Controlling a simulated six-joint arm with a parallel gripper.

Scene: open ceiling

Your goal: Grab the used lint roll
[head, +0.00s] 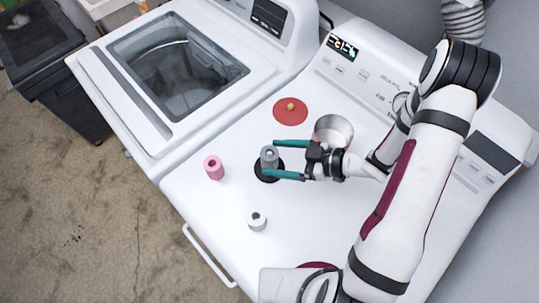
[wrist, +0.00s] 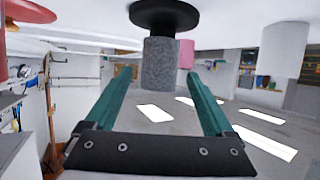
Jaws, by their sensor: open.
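The used lint roll is a grey, speckled cylinder (head: 269,154) standing upright on a black round base (head: 263,178) on the white machine top. In the wrist view, which looks upside down, the grey roll (wrist: 160,62) hangs from the black base (wrist: 165,15). My gripper (head: 270,159) has two teal fingers, open, one on each side of the roll. In the wrist view my gripper (wrist: 159,73) shows gaps between the roll and both fingertips. Nothing is held.
A pink roll (head: 213,168) stands left of the grey one, and a white roll (head: 257,220) stands nearer the front. A red disc with a small knob (head: 290,110) and a metal bowl (head: 333,132) lie toward the control panel. A glass-lidded washer (head: 180,62) adjoins at left.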

